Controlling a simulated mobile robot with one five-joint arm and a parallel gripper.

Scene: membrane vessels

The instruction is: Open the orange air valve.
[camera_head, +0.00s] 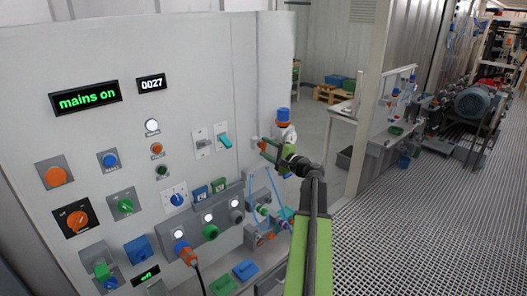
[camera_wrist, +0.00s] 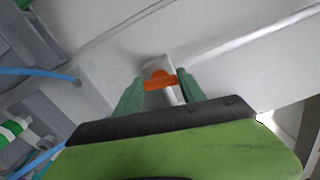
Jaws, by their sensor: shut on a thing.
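The orange air valve handle (camera_wrist: 160,79) sits between the two green fingers of my gripper (camera_wrist: 160,88) in the wrist view. The fingers are shut on it, one on each side. A pale pipe or body shows behind the handle. In the head view my gripper (camera_head: 268,150) reaches the right edge of the grey panel, and a small orange part of the valve (camera_head: 255,142) shows at the fingertips. The rest of the valve is hidden by my gripper.
A blue-topped fitting with an orange band (camera_head: 283,117) stands just above my gripper. The grey control panel (camera_head: 100,130) with several knobs and lamps fills the left. Blue hoses (camera_head: 276,186) hang below. Grating floor (camera_head: 430,220) is open at right.

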